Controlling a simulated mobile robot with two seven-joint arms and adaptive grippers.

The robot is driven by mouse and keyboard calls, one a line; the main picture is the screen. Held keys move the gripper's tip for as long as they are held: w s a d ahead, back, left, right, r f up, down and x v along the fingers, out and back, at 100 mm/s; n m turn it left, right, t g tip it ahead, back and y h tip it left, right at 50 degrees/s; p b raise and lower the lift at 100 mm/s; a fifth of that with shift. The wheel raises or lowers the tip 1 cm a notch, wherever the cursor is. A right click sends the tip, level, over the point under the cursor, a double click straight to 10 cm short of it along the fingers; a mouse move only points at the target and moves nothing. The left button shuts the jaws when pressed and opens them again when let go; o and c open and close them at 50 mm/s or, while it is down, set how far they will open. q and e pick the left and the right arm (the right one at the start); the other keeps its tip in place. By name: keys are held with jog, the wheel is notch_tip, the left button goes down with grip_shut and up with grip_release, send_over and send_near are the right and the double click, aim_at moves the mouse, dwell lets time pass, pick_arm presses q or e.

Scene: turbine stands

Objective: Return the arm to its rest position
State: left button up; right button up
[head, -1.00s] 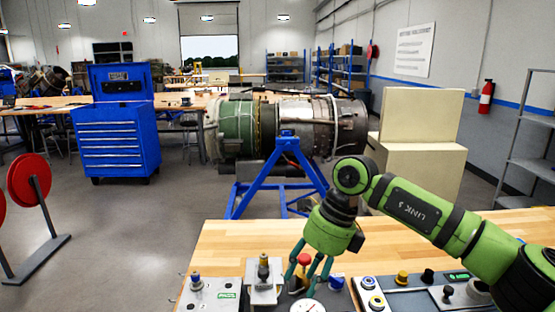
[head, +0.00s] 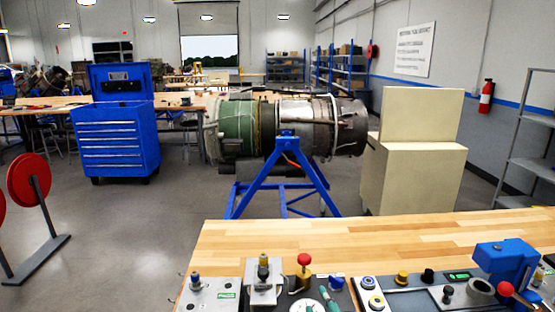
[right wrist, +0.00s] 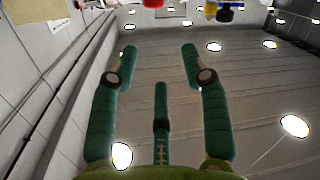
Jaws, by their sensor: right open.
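My right gripper (right wrist: 160,62) shows in the right wrist view with its green fingers spread apart and nothing between them. Behind the fingers are grey wall or ceiling panels and bright lamps. In the head view, only a small teal piece, probably a fingertip (head: 327,298), shows at the bottom edge by the round white gauge; the rest of the right arm is out of that view. My left gripper is in neither view.
A wooden bench (head: 350,240) spans the front, with control panels, a red-topped lever (head: 304,260) and a blue device (head: 505,260) at right. Beyond are a turbine (head: 285,128) on a blue stand (head: 287,170), a cream cabinet (head: 412,175) and a blue tool chest (head: 117,140).

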jog(key=s+d+f+m+g+h, duration=0.1)
jog(key=s+d+f+m+g, duration=0.15)
jog(key=s+f, duration=0.4)
jog(key=s+d+f+m+g+h, duration=0.2)
jog(key=s+d+f+g, duration=0.25)
jog(key=f, duration=0.25)
jog(key=s+d+f+m+g, duration=0.1)
jog(key=s+d+f+g, duration=0.15)
jog(key=s, duration=0.55)
jog(key=s+d+f+m+g, duration=0.1)
jog(key=s+f+g, duration=0.3)
jog(key=s, duration=0.4)
notch_tip(320, 180, down, 27)
jog(key=s+b, duration=0.1)
jog(key=b, duration=0.4)
jog(key=s+d+f+g+b, duration=0.2)
jog(key=s+f+b, duration=0.3)
jog(key=s+f, duration=1.1)
notch_tip(320, 180, down, 4)
jog(key=shift+s+n, duration=0.2)
jog(key=shift+n, duration=0.15)
